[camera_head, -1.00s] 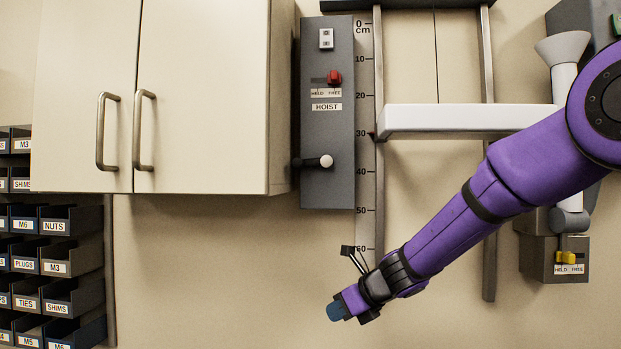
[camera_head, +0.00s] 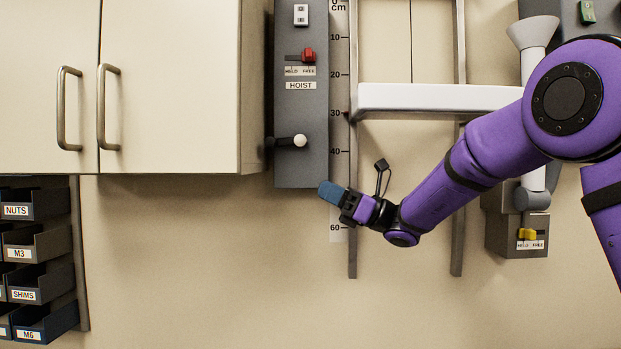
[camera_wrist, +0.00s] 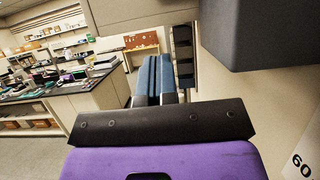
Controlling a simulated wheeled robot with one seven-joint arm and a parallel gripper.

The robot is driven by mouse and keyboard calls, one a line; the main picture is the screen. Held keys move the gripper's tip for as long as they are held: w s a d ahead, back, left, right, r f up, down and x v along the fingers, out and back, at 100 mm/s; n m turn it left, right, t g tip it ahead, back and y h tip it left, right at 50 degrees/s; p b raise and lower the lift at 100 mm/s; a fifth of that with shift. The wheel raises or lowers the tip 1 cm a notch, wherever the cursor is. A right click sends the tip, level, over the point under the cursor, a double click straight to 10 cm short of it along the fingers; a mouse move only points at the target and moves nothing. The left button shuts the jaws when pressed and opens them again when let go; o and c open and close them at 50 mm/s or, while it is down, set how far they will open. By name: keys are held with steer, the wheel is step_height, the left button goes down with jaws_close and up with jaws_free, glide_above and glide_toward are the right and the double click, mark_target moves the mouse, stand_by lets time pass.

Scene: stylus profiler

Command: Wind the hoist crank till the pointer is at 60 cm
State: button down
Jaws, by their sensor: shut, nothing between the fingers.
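The grey hoist panel (camera_head: 301,110) is on the wall and carries a crank (camera_head: 284,142) whose white knob (camera_head: 300,141) points right. Above it a red lever (camera_head: 309,55) sits at the FREE end of its slot. The cm scale (camera_head: 338,170) runs down beside the panel. The small pointer (camera_head: 347,113), by the white crossbar (camera_head: 440,97), stands at about 30. My gripper (camera_head: 325,190) is shut and empty just below the panel's lower right corner, below the knob and apart from it. Its blue fingers (camera_wrist: 152,78) lie side by side in the wrist view.
A cream cabinet (camera_head: 170,85) juts out close to the panel's left. Bins (camera_head: 37,247) stand at lower left. The wall below the panel is clear. In the wrist view a dark grey block (camera_wrist: 260,35) hangs at upper right.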

mark_target(287, 142)
steer(key=shift+d+r+x, duration=0.2)
steer(key=shift+r+x, duration=0.2)
steer(key=shift+x, duration=1.55)
steer(key=shift+d+r+x, duration=0.2)
steer(key=shift+r+x, duration=0.25)
steer(key=shift+x, duration=1.5)
steer(key=shift+d+r+x, duration=0.2)
steer(key=shift+r+x, duration=0.2)
steer(key=shift+x, duration=1.55)
